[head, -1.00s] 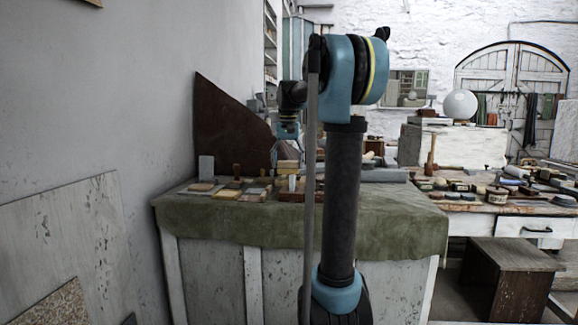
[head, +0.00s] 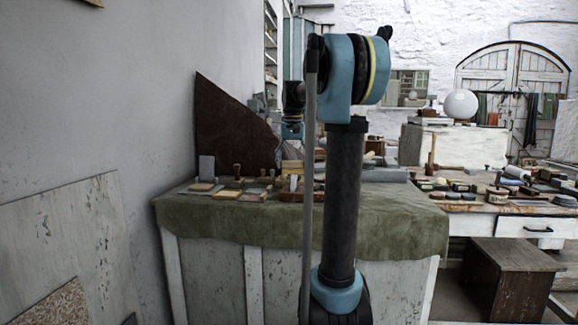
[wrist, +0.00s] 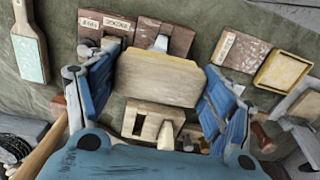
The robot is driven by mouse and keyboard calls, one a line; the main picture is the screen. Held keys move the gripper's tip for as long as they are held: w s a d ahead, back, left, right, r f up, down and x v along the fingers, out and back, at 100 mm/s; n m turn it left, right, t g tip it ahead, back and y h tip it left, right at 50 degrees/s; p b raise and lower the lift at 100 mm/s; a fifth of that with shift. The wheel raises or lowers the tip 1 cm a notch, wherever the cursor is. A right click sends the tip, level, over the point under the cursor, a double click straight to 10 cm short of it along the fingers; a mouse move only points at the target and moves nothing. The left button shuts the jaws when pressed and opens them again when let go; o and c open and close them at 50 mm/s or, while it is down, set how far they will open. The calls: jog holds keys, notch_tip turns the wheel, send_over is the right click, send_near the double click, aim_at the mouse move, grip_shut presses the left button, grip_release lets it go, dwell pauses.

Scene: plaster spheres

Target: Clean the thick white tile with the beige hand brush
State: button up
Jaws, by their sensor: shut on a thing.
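In the wrist view, my gripper (wrist: 158,88) has its two blue fingers on either side of a pale beige wooden block, which I take to be the hand brush (wrist: 157,77). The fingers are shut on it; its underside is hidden. In the head view, my gripper (head: 292,132) is above the back of the cloth-covered bench, partly behind my arm. I cannot surely pick out the thick white tile; a labelled block with a whitish, mottled face (wrist: 245,50) lies right of the brush in the wrist view.
The green cloth (head: 300,222) covers the bench. Reddish-brown labelled blocks (wrist: 105,27) lie beyond the brush. A slotted wooden block (wrist: 147,122) is below it in the wrist picture. A yellow-rimmed piece (wrist: 283,70) lies right. A dark brown board (head: 233,130) leans behind the bench.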

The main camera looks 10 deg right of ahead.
jog(key=shift+s+d, duration=0.15)
jog(key=shift+d, duration=0.35)
jog(key=shift+s+d, duration=0.15)
jog(key=shift+d, duration=0.35)
jog(key=shift+w+a+f, duration=0.1)
jog(key=shift+w+a, duration=0.1)
jog(key=shift+a, duration=0.5)
jog(key=shift+w+a+r, duration=0.1)
jog(key=shift+w+a, duration=0.1)
jog(key=shift+a, duration=0.55)
jog(key=shift+w+a+f, duration=0.1)
jog(key=shift+w+a, duration=0.1)
jog(key=shift+a, duration=0.5)
jog(key=shift+s+d, duration=0.2)
jog(key=shift+d, duration=0.5)
jog(key=shift+s+d, duration=0.2)
jog(key=shift+d, duration=0.55)
jog(key=shift+s+d, duration=0.2)
jog(key=shift+d, duration=0.5)
jog(key=shift+a, duration=0.15)
jog(key=shift+w+a+r, duration=0.2)
jog(key=shift+a+r, duration=0.2)
jog(key=shift+a, duration=0.1)
jog(key=shift+w+a+r, duration=0.15)
jog(key=shift+a+r, duration=0.2)
jog(key=shift+a, duration=0.1)
jog(key=shift+f, duration=0.75)
jog(key=shift+a, duration=0.1)
